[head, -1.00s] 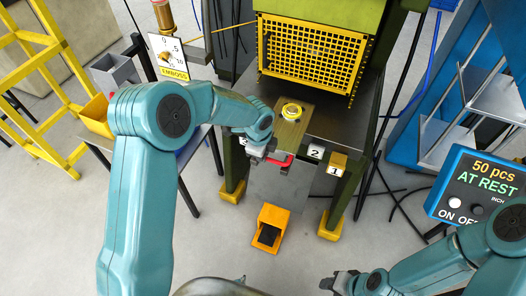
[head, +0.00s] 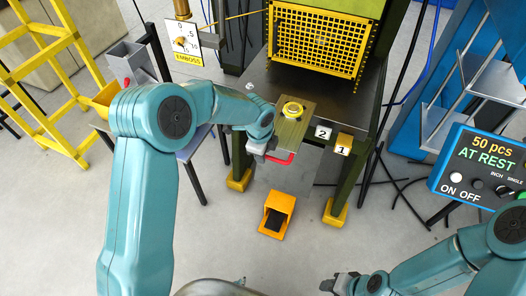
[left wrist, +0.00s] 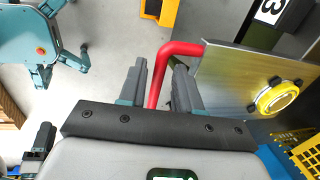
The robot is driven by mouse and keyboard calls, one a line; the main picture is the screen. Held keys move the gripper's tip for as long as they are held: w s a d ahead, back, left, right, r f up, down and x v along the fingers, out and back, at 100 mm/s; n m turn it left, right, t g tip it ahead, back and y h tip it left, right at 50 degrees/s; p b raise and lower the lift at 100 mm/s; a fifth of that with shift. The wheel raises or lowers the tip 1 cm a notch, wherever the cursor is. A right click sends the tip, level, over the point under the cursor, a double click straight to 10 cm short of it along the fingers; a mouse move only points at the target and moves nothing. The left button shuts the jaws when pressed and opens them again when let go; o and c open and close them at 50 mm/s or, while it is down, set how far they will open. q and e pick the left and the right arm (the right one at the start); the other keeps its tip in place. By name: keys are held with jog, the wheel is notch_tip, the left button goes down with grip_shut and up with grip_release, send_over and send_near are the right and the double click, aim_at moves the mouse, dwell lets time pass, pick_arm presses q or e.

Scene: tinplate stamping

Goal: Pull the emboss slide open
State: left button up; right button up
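The emboss slide (head: 292,126) is a flat metal plate sticking out of the front of the press, with a yellow ring (head: 292,109) on it. Its red handle (head: 282,160) is at the near end. In the head view my left gripper (head: 268,150) partly hides the handle. My right gripper (head: 342,281) is low at the right, away from the press; its finger gap is unclear.
The press has a yellow mesh guard (head: 320,42) above its table. Number tags 2 (head: 323,132) and 1 (head: 343,150) are on the front edge. An orange pedal (head: 277,214) is on the floor. A control panel (head: 482,165) reads AT REST.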

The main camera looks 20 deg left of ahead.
pick_arm(q)
jog(key=shift+w+r, duration=0.15)
jog(key=shift+r, duration=0.05)
jog(key=shift+r, duration=0.35)
jog(key=s+r, duration=0.3)
jog(key=r, duration=1.2)
jog(key=s+d+f+n+g+h, duration=0.1)
jog(key=s+d+f+n, duration=0.25)
jog(key=f, duration=0.65)
jog(key=s+d+f+n+h, duration=0.2)
jog(key=s+f+n, duration=0.2)
jog(key=f, duration=0.5)
jog(key=s+f+n, duration=0.5)
jog(key=s+n, duration=0.1)
jog(key=s, duration=0.2)
jog(key=s+d+f+n+h, duration=0.1)
jog(key=s+f+n, duration=0.5)
jog(key=s, duration=0.3)
jog(key=shift+s+d+f+n+g, duration=0.2)
jog(key=shift+f+n+g, duration=0.1)
jog(key=shift+n, duration=0.15)
